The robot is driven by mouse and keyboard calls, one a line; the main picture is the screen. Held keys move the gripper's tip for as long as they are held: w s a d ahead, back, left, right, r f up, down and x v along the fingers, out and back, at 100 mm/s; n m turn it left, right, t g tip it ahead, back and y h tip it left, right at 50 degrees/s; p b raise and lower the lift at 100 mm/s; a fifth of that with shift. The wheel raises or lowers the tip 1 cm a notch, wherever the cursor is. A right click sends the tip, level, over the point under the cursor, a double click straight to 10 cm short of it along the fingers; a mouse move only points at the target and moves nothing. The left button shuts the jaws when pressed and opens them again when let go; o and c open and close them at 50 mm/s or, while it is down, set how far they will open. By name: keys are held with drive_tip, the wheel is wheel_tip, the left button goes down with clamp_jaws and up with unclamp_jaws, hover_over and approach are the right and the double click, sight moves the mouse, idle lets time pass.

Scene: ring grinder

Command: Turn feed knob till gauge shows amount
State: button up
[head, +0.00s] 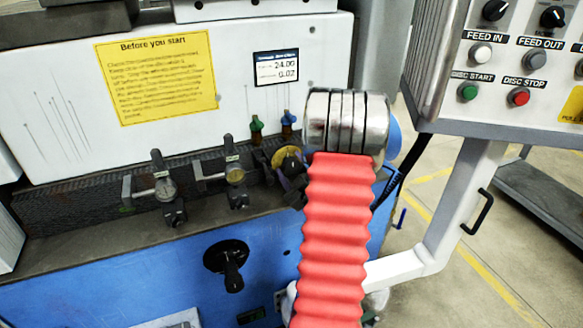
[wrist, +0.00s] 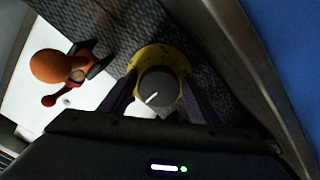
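The feed knob (wrist: 158,90) shows in the wrist view as a dark grey round cap with a white pointer line, angled to the lower left, on a yellow collar (wrist: 157,58). In the head view its yellow part (head: 288,159) shows just left of my arm's metal rings. My gripper (wrist: 160,88) has one dark finger on each side of the knob; whether they touch it is unclear. In the head view my gripper (head: 293,180) is partly hidden by my arm. A small display (head: 276,68) on the white housing seems to read about 24.06 and 0.07, too blurred to be sure.
A black crank (head: 228,262) is on the blue front. A button panel (head: 500,80) is at right.

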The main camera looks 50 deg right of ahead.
drive_tip(key=c, duration=0.8)
drive_tip(key=shift+a+f+m, duration=0.1)
drive_tip(key=shift+m, duration=0.3)
drive_tip(key=m, duration=0.2)
drive_tip(key=shift+m, duration=0.4)
drive_tip(key=m, duration=0.8)
drive_tip(key=shift+m, duration=0.4)
drive_tip(key=shift+f+m, duration=0.1)
drive_tip(key=shift+m, duration=1.9)
